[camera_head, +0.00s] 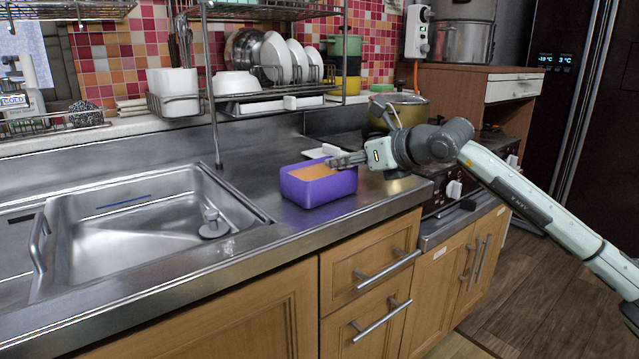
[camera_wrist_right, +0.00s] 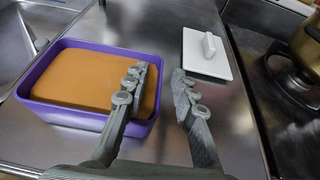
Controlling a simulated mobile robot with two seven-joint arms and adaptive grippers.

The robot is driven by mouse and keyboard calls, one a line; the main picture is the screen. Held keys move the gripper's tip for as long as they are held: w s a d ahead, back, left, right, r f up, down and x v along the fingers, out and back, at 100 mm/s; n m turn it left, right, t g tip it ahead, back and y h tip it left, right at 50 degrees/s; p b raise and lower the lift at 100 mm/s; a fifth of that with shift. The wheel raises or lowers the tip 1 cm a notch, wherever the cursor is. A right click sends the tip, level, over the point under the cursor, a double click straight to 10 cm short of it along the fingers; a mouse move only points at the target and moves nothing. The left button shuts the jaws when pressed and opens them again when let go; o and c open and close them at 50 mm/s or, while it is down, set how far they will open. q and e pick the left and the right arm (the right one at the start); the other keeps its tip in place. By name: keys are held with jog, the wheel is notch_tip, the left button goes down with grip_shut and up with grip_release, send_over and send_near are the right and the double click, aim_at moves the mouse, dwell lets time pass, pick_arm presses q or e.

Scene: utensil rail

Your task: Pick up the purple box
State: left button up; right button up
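The purple box (camera_head: 318,187) stands upright on the steel counter between the sink and the stove, with an orange-brown surface inside its rim. It also shows in the right wrist view (camera_wrist_right: 70,117), at the left. My right gripper (camera_head: 335,162) reaches in from the right over the box's right end. In the wrist view the right gripper (camera_wrist_right: 161,84) is open, one finger over the box's inside and the other outside its right wall. Nothing is held between the fingers. Whether a finger touches the wall I cannot tell. My left gripper is not in view.
A white lidded piece with a handle (camera_wrist_right: 207,54) lies on the counter just beyond the box. A gold pot (camera_head: 408,108) stands on the stove behind my right arm. The sink (camera_head: 150,215) opens to the left. A dish rack (camera_head: 262,100) hangs behind.

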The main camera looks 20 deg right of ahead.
grip_shut()
dwell(0.3)
jog(key=shift+w+r, duration=0.1)
jog(key=shift+r, duration=0.6)
jog(key=s+a+r, duration=0.1)
jog(key=a+r, duration=0.8)
jog(key=a, duration=0.2)
jog(key=shift+s+a+r, duration=0.3)
jog(key=shift+a+r, duration=0.05)
jog(key=shift+r, duration=0.05)
